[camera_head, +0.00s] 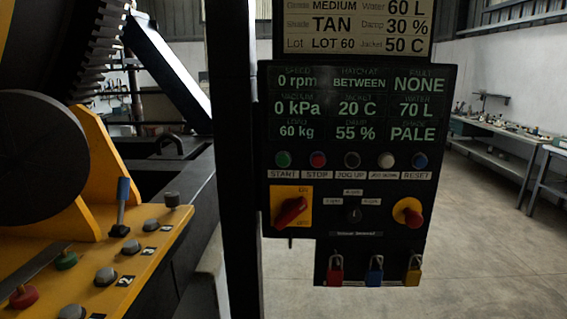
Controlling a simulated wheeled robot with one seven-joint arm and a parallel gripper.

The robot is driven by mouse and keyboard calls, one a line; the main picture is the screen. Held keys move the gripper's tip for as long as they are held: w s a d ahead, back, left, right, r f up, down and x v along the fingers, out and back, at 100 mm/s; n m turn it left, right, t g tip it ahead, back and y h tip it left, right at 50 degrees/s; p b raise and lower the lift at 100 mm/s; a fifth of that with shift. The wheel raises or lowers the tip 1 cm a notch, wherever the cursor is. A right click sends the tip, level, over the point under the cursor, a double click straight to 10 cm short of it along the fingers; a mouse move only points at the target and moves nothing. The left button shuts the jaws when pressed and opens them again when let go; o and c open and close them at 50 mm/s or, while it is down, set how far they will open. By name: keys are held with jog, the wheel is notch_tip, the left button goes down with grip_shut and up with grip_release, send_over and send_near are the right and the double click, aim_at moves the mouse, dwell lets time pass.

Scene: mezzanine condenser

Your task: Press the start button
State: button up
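The start button (283,159) is a green round button at the left end of a row on the black control panel (270,215). A label reading START sits below it. To its right are the red stop button (318,159), a dark JOG UP button (352,160), a pale jog button (386,160) and a blue reset button (420,160). The display (355,105) above reads 0 rpm, 0 kPa, 60 kg, hatch BETWEEN and fault NONE. My gripper is not in view.
Below the buttons are a red rotary switch (291,212), a small selector (353,213) and a red knob on yellow (409,212). Several padlocks hang underneath. A yellow machine deck (140,262) with valves stands left. Workbenches (495,142) line the right; the floor (460,255) between is clear.

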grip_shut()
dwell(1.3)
